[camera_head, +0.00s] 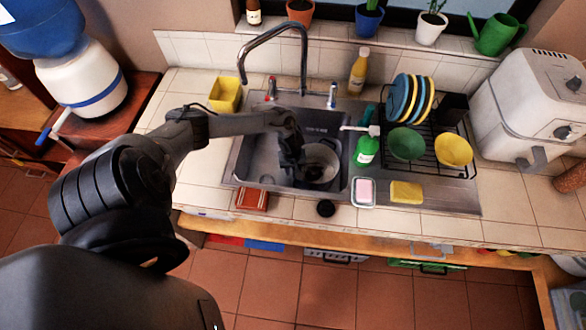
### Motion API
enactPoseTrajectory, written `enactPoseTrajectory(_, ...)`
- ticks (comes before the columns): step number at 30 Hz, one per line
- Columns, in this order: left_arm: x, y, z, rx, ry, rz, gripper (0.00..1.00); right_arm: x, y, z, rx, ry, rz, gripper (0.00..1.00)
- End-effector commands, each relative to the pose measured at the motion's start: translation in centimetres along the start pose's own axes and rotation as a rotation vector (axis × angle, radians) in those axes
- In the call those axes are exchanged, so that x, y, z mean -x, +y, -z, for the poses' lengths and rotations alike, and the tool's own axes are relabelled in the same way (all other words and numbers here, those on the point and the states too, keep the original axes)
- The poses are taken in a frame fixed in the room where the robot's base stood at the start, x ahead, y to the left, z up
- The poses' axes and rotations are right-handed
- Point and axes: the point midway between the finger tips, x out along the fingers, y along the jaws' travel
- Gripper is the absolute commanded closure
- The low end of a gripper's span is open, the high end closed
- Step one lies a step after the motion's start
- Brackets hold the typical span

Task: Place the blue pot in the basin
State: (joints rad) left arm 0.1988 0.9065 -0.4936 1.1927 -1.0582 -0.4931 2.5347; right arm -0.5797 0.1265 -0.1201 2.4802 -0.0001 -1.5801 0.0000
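The steel basin (244,165) is the sink in the middle of the tiled counter. A round pot (322,157) that looks grey rather than blue sits inside it, toward its right side. My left gripper (300,172) reaches down into the basin at the left side of this pot. The gripper is dark and small here, and I cannot tell whether its fingers are apart or closed on the rim. A blue plant pot (369,21) stands on the windowsill at the back. My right gripper is not in view.
The tall faucet (276,42) arches behind the basin. A green soap bottle (366,152), a sponge dish (363,191) and a yellow sponge (406,192) are to its right. The dish rack (432,170) holds plates and bowls. A yellow container (225,94) stands back left.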

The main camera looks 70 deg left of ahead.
Motion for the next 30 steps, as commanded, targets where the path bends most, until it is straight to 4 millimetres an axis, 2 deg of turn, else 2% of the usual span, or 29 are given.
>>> enactPoseTrajectory(5,0.4,0.0,0.1,-0.001,0.001,0.001,0.67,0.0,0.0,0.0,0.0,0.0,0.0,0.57)
enactPoseTrajectory(8,1.5,0.0,0.0,0.0,0.001,-0.001,0.67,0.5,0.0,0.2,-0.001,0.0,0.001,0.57)
enactPoseTrajectory(21,9.1,0.0,0.1,-0.001,0.001,-0.001,0.67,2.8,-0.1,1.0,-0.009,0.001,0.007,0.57)
enactPoseTrajectory(30,12.0,0.0,0.0,0.0,0.0,0.0,0.67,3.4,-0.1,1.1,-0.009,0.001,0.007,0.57)
